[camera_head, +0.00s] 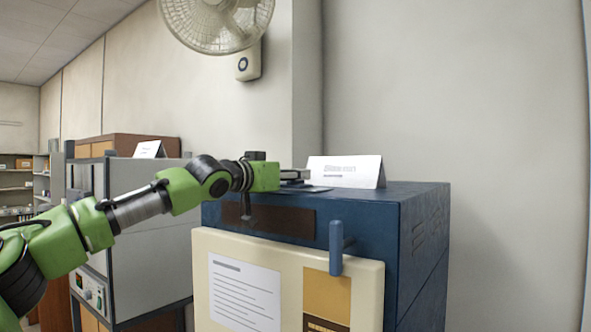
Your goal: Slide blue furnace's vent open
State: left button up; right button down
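The blue furnace (424,235) stands at the centre right, with a cream door (371,290) and an upright blue handle (336,248) on its front. My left arm reaches in from the left, and my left gripper (295,176) is low over the furnace's top, near the front edge. A flat grey piece (316,189) lies on the top just by the fingertips; it may be the vent. My wrist hides part of this area. I cannot tell whether the fingers are open or touching it. My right gripper is not in view.
A white folded card (346,171) stands on the furnace top, just behind the gripper. A grey furnace (150,240) stands to the left, behind my arm. A fan (217,22) hangs on the wall above. Shelves (18,185) are far left. Space above the furnace's right side is clear.

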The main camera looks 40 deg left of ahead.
pick_arm(q)
jog(key=shift+w, duration=0.5)
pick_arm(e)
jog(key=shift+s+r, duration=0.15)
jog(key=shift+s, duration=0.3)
